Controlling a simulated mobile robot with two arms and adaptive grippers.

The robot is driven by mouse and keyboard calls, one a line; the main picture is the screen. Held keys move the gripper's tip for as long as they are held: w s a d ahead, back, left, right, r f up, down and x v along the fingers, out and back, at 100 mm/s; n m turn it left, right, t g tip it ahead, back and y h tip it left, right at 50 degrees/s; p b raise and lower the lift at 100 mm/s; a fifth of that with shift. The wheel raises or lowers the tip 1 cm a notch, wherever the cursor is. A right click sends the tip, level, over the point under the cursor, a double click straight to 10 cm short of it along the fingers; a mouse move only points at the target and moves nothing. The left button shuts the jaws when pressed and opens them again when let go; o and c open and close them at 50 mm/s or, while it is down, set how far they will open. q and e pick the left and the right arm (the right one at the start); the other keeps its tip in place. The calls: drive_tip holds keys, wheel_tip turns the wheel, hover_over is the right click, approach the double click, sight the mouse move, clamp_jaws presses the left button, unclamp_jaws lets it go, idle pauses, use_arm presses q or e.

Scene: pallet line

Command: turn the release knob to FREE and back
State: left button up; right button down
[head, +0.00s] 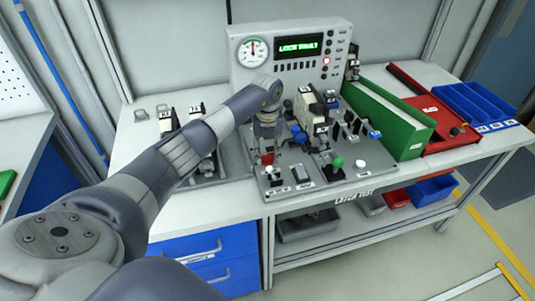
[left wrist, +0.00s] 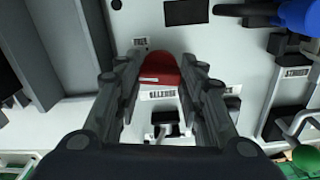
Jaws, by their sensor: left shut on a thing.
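A red knob (left wrist: 158,68) with a small pale mark sits on the light grey panel of the latch test stand, between my fingers in the left wrist view. It also shows as a small red spot in the head view (head: 267,158). My left gripper (head: 267,147) reaches down over the front left of the panel and is shut on the red knob, one finger on each side. The knob's exact setting cannot be told. My right gripper is not in view.
A console (head: 290,50) with a round gauge, a green-lit display and a red lamp stands behind. Black switches, a green knob (head: 337,162) and blue-handled parts crowd the panel to the right. A green box (head: 400,125), red tray (head: 440,142) and blue bins (head: 478,105) stand further right.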

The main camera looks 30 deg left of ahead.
sight(267, 154)
use_arm(q)
drive_tip(key=m+b, duration=0.2)
drive_tip(key=m, duration=0.3)
drive_tip(key=shift+f+m+b, duration=0.1)
drive_tip(key=shift+m+b, duration=0.2)
drive_tip(key=shift+b, duration=0.1)
drive_tip(key=shift+m+b, duration=0.95)
drive_tip(key=shift+m, duration=1.25)
drive_tip(key=o, duration=1)
drive_tip(key=shift+o, duration=0.2)
drive_tip(key=shift+r, duration=0.2)
wheel_tip(267, 154, up, 12)
